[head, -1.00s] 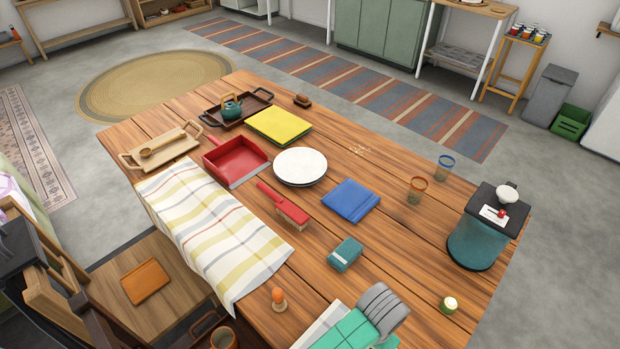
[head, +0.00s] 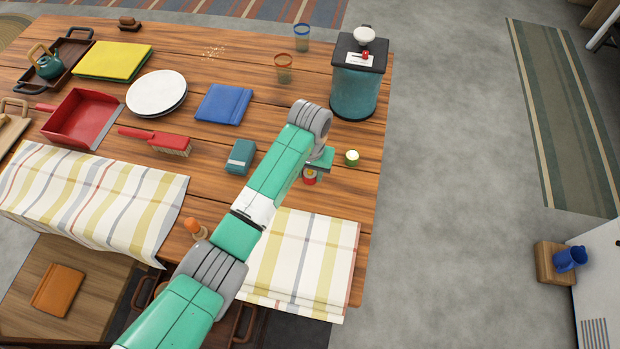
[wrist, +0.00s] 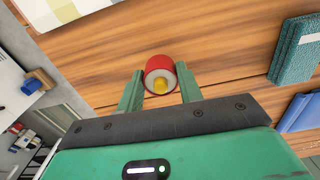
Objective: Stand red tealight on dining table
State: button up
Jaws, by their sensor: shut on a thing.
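The red tealight (wrist: 154,66), with a pale top and a yellow centre, sits between the two green fingers of my gripper (wrist: 160,88) in the wrist view. My gripper is shut on it. In the head view the red tealight (head: 310,180) shows just below my gripper (head: 311,172), partly hidden by it. It is over the wooden dining table (head: 330,196), near the table's right end. I cannot tell whether its base touches the wood.
A green tealight (head: 351,159) stands just right of my gripper. A checked cloth (head: 305,250) covers the front edge. Bare wood lies around the red tealight.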

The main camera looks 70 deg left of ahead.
aim_at(311, 177)
jog(key=shift+w+a+f+b, duration=0.1)
jog(key=shift+f+b, duration=0.4)
jog(key=shift+f, duration=0.45)
jog(key=shift+w+a+f+b, duration=0.1)
jog(key=shift+f+b, duration=0.4)
jog(key=shift+f, duration=0.45)
jog(key=shift+r, duration=0.1)
jog(key=o, duration=1.1)
jog(key=shift+c, duration=0.2)
notch_tip(311, 177, up, 12)
jog(key=p, duration=0.4)
